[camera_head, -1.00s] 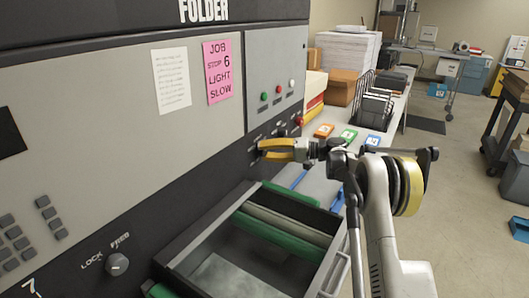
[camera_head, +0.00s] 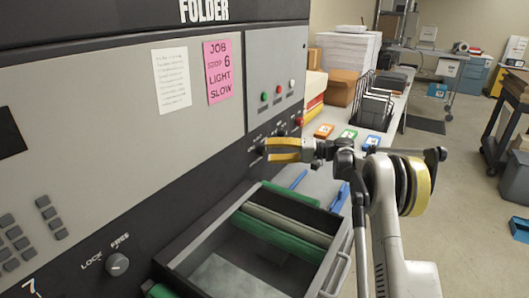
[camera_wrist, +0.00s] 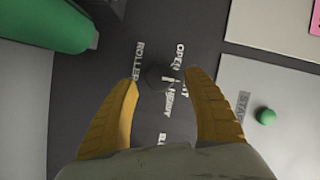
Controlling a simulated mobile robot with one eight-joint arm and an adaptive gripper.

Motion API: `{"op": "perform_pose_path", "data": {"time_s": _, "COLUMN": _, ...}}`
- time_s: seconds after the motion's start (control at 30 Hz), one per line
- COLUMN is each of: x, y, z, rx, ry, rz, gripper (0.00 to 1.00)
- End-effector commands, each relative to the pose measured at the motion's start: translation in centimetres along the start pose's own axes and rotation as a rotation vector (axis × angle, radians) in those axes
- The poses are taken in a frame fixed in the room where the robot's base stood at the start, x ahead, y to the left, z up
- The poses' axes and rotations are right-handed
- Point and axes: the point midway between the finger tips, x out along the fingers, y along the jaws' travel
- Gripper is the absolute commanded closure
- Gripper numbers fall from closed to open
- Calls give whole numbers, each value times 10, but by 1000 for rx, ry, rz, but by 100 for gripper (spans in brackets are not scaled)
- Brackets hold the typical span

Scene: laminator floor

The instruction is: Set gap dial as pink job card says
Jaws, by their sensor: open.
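The pink job card (camera_head: 218,71) on the folder's front reads JOB, STOP 6, LIGHT, SLOW. My gripper (camera_head: 265,150) is at the dark lower strip of the panel, below the coloured buttons. In the wrist view my gripper (camera_wrist: 163,79) has its two yellow fingers apart, one on each side of a small dark dial (camera_wrist: 156,76). Whether they touch it I cannot tell. White print around this dial includes ROLLER, OPEN and HEAVY; another word is partly hidden. A pale mark lies at the dial's right edge; its exact setting is unclear. A corner of the pink card shows top right.
An open tray (camera_head: 192,262) with green rollers (camera_head: 275,238) juts out below my gripper. A LOCK/FREE knob (camera_head: 117,264) is at lower left. A red knob (camera_head: 299,121) sits just beyond my gripper. Orange, green and blue cards lie on the side table (camera_head: 399,112).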

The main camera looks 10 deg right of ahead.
Motion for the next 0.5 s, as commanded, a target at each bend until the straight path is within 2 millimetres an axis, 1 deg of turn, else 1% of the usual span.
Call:
{"op": "perform_pose_path", "data": {"time_s": 0.03, "x": -13, "y": 0, "z": -1, "rx": 0, "ry": 4, "rz": 1, "gripper": 41}}
{"op": "perform_pose_path", "data": {"time_s": 0.1, "x": -30, "y": 0, "z": -1, "rx": 0, "ry": 4, "rz": 1, "gripper": 41}}
{"op": "perform_pose_path", "data": {"time_s": 0.3, "x": -71, "y": 0, "z": 0, "rx": 0, "ry": 2, "rz": 1, "gripper": 41}}
{"op": "perform_pose_path", "data": {"time_s": 0.4, "x": -84, "y": 0, "z": 0, "rx": 0, "ry": 1, "rz": 1, "gripper": 41}}
{"op": "perform_pose_path", "data": {"time_s": 0.5, "x": -92, "y": 0, "z": 0, "rx": 0, "ry": 0, "rz": 0, "gripper": 41}}
